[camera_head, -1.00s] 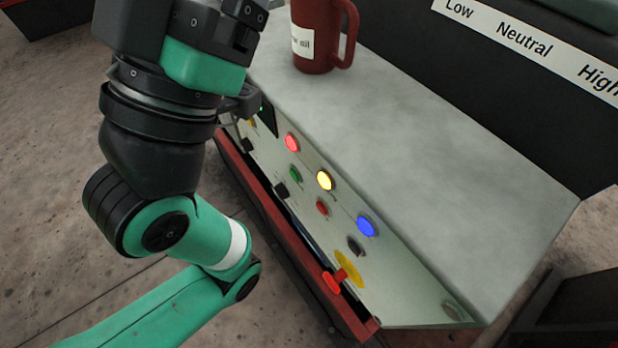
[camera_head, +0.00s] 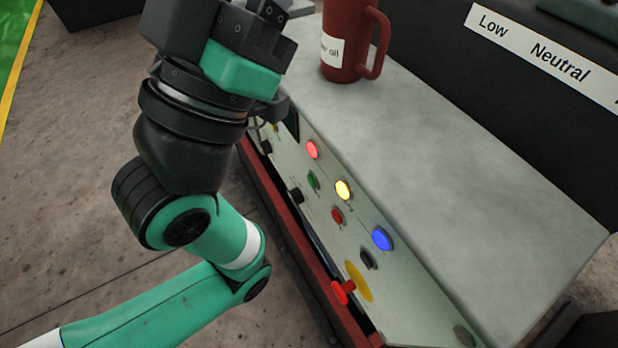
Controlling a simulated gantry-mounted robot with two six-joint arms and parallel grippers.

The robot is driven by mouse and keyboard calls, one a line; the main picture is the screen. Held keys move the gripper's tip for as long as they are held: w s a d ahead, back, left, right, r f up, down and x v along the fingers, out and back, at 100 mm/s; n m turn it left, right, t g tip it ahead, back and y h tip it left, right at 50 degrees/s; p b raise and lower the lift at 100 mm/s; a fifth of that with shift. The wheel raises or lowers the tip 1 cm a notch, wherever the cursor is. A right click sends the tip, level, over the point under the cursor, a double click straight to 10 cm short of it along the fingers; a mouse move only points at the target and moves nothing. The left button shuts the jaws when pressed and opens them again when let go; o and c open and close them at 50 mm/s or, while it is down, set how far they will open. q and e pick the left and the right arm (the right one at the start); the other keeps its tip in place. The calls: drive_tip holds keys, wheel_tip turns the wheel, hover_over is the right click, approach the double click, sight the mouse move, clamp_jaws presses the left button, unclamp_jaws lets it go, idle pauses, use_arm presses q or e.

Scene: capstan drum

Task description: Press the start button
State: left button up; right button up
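A slanted pale control panel (camera_head: 407,292) runs along the front of the grey-topped console. It carries a green button (camera_head: 313,180), a small red button (camera_head: 337,215), and lit red (camera_head: 312,149), yellow (camera_head: 343,189) and blue (camera_head: 382,239) round lights or buttons. I cannot read which is the start button. My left gripper (camera_head: 268,12) is at the top left, above the far end of the panel, apart from the green button. Its fingertips are not clear, so I cannot tell if it is open. The arm hides the panel's far end. My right gripper is out of view.
A red mug (camera_head: 346,45) with an oil label stands on the console's grey top (camera_head: 480,190). A red emergency-style knob on a yellow disc (camera_head: 358,282) and black knobs sit low on the panel. A dark wall labelled Low and Neutral (camera_head: 535,50) rises behind.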

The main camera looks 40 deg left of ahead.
use_arm(q)
clamp_jaws()
idle(1.3)
